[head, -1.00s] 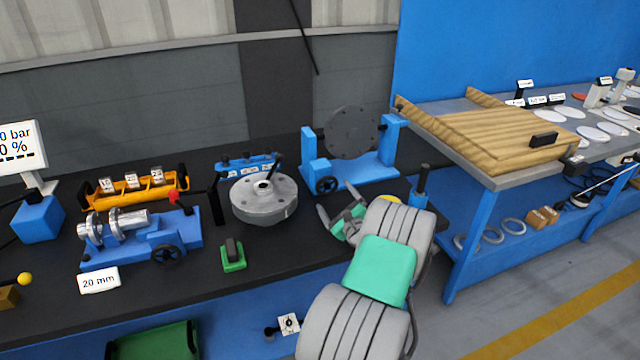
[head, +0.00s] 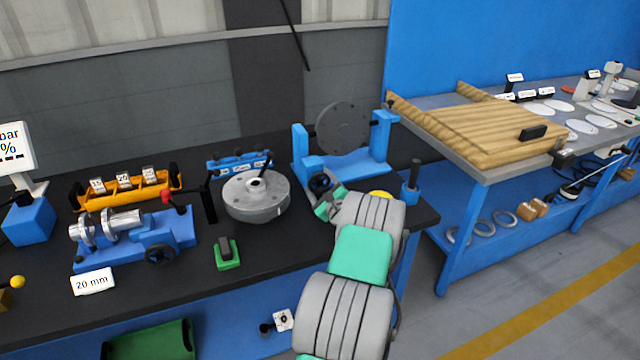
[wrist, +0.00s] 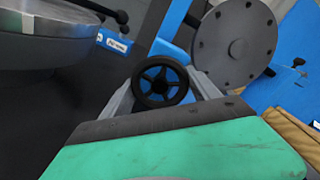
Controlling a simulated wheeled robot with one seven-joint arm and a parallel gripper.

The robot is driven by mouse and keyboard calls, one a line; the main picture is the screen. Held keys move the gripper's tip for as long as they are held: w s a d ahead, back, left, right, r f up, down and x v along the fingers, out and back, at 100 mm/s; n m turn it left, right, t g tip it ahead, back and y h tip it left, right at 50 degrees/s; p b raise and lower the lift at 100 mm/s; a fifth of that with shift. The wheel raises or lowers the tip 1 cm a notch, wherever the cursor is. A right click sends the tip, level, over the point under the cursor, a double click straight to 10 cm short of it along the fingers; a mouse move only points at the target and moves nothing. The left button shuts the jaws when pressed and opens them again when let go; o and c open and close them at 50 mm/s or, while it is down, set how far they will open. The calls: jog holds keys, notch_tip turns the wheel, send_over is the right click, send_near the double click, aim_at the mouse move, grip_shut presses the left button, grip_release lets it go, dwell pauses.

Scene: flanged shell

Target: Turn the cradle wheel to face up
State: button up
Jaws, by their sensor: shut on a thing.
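The cradle (head: 345,165) is a blue frame at the back of the dark bench in the head view. It carries a dark grey round flange (head: 343,126), standing roughly upright with its bolted face toward the camera. The flange also shows at the upper right of the wrist view (wrist: 233,42).
A grey flanged disc (head: 256,197) with an upright handle stands left of my gripper. A blue post holder (head: 411,192) is close on the right. A green block (head: 228,254) sits near the front. A blue vice (head: 135,238) is farther left.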

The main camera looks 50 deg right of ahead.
jog(key=c, duration=0.7)
